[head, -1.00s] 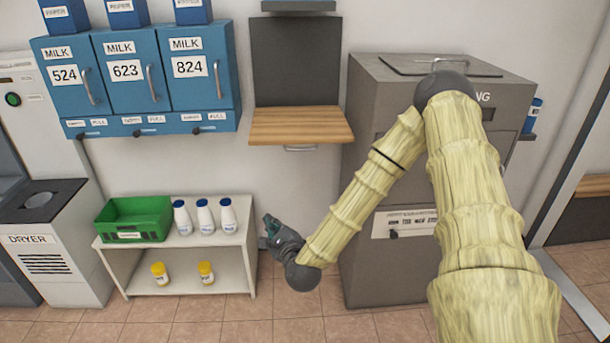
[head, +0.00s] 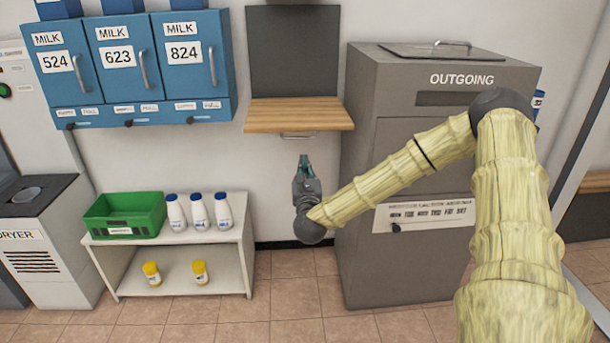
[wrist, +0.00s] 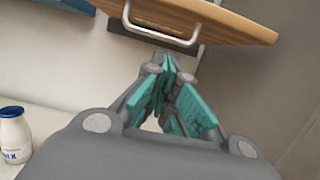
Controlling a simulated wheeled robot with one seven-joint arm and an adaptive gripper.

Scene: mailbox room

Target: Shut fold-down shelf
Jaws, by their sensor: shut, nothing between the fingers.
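The fold-down shelf (head: 300,116) is a wooden board that stands out level from a dark grey wall panel (head: 294,52). A metal handle (head: 298,136) hangs under its front edge. My gripper (head: 304,160) points up, below the handle and apart from it, with its fingers shut and empty. In the wrist view the shelf's wooden edge (wrist: 225,18) and the handle (wrist: 160,32) show above the teal fingertips (wrist: 166,68). The exact gap between fingertips and handle is hard to tell.
A grey outgoing mail cabinet (head: 400,150) stands close to the right of the shelf. Blue milk boxes (head: 130,65) hang to the left. Below is a white rack (head: 250,225) with a green bin (head: 124,225) and several bottles. The wall between rack and cabinet is clear.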

